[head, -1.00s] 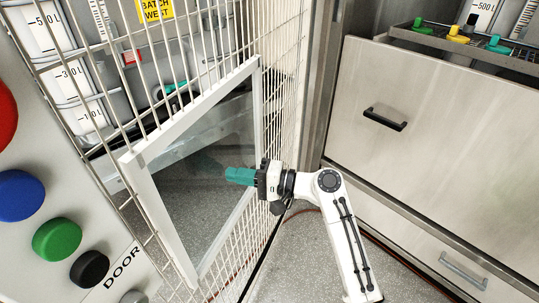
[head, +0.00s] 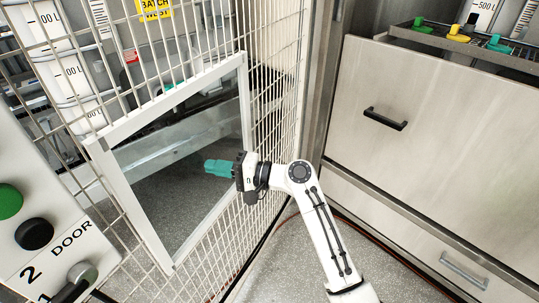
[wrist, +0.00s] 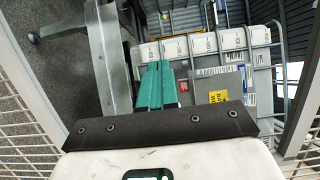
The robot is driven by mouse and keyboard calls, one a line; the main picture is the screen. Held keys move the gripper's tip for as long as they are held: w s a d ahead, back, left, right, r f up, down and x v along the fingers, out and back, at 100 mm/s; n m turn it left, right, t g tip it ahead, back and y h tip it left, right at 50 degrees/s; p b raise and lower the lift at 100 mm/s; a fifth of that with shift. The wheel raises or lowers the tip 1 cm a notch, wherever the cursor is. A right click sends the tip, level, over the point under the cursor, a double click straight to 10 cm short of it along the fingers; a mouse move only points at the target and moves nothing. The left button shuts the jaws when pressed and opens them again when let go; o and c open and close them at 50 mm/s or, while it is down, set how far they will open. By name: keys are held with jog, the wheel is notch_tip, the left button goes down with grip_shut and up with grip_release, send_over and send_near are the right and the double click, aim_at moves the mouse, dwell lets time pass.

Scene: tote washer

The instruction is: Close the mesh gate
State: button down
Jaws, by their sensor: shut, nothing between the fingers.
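The mesh gate (head: 168,101) stands at the left in the head view, a wire mesh panel with a white-framed rectangular opening. It is angled to the grey cabinet side. My gripper (head: 208,166), with teal fingers, is shut and empty and shows within the opening. My arm crosses in front of the frame's right post. In the wrist view, the shut teal fingers (wrist: 155,85) point ahead between pale frame bars with mesh outside them. Whether any part of my arm touches the frame, I cannot tell. The gate's latch is not discernible.
A panel marked DOOR (head: 72,238) with round buttons is at the lower left. A large drawer front with a black handle (head: 385,119) fills the right. White labelled containers (head: 70,70) stand behind the mesh. Speckled floor (head: 285,262) is clear beside my arm.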

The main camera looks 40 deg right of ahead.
jog(key=shift+w+a, duration=0.25)
jog(key=shift+w, duration=0.4)
jog(key=w+a+b, duration=0.2)
jog(key=w, duration=0.4)
jog(key=shift+w, duration=0.3)
jog(key=w+a+b, duration=0.1)
jog(key=w+b, duration=0.3)
jog(key=w, duration=0.2)
jog(key=shift+w+a, duration=0.3)
jog(key=shift+w, duration=0.1)
